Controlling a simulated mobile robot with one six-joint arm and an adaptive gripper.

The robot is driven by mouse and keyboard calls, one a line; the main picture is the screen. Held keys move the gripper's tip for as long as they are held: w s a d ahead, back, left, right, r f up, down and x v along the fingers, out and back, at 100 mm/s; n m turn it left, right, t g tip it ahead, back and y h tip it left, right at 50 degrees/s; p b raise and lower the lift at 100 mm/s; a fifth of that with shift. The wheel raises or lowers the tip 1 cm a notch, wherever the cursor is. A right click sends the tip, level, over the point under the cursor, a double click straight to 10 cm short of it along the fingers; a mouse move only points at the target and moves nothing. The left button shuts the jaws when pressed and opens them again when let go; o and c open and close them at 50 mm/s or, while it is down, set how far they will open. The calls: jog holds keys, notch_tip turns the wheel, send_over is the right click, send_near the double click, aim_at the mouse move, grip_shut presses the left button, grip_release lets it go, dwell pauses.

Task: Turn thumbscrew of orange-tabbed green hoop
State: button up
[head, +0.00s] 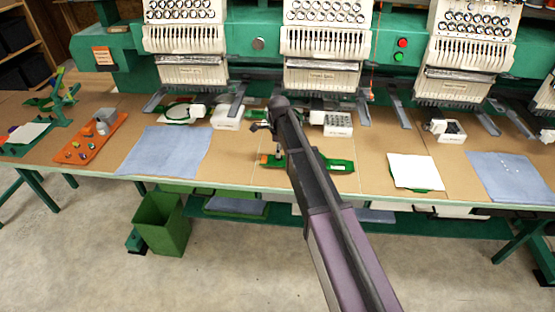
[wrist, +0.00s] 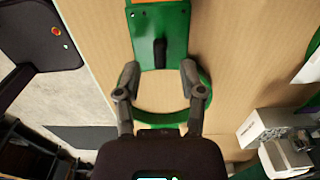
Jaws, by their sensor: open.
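The green hoop shows in the wrist view as a flat green plate (wrist: 176,22) joined to a green ring (wrist: 206,86). An orange tab (wrist: 150,1) is at the plate's far end, cut by the top edge. A dark thumbscrew (wrist: 160,52) stands on the plate near the ring. My gripper (wrist: 160,72) is open and empty above the hoop, one finger to each side of the thumbscrew's line. It appears clear of the thumbscrew. In the head view the green hoop (head: 338,166) lies near the table's front edge, partly hidden by my arm.
The tan table (head: 232,165) has embroidery machines along its back. A blue cloth (head: 166,151) and an orange tray (head: 92,140) lie to the left. A white sheet (head: 415,171) lies right of the hoop. White boxes (head: 338,124) stand behind it. A green bin (head: 160,224) is on the floor.

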jog(key=shift+f+b, duration=0.9)
jog(key=shift+f, duration=0.3)
